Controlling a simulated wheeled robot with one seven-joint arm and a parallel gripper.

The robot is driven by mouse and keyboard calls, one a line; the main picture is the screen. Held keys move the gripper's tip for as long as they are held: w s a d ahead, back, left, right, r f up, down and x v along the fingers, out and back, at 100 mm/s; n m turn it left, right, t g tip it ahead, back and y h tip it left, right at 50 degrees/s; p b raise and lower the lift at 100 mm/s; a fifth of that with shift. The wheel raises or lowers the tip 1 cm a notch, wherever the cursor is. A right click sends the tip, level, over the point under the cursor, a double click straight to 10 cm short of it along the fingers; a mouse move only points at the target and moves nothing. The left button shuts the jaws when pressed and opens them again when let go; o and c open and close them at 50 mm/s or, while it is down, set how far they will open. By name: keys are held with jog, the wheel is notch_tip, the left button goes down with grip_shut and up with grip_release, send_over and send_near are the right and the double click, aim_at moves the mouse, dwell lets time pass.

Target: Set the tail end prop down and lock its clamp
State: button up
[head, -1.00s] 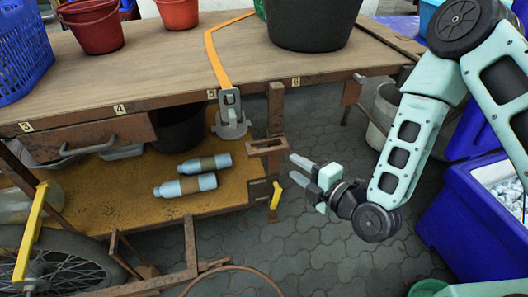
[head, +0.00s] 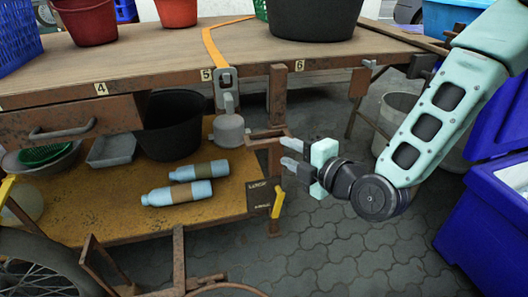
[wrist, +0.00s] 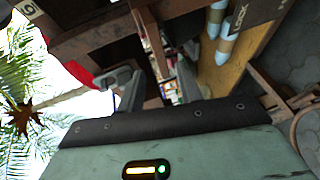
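A rusty upright (head: 274,165) with a flat loop-shaped handle (head: 262,133) stands at the right end of the cart; I take it for the tail end prop. Low on it are a dark plate marked LOCK (head: 259,196) and a yellow lever (head: 278,202), likely its clamp; the lever hangs near upright, slightly tilted. The plate also shows in the wrist view (wrist: 250,12). My gripper (head: 290,153) is open, its fingertips right beside the loop's right end. In the wrist view a rusty bar (wrist: 150,40) shows beyond the spread fingers (wrist: 158,85). I cannot tell whether they touch.
The wooden cart top (head: 150,60) holds buckets and a blue basket. Two blue bottles (head: 200,170) lie on the lower shelf (head: 110,225). A grey bucket (head: 400,120) and a blue cooler (head: 490,225) stand right. Paving (head: 340,250) below my gripper is clear.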

aim_at(271, 144)
jog(key=b+x, duration=0.2)
jog(key=x, duration=0.7)
jog(key=shift+w+a, duration=0.2)
jog(key=shift+w, duration=0.1)
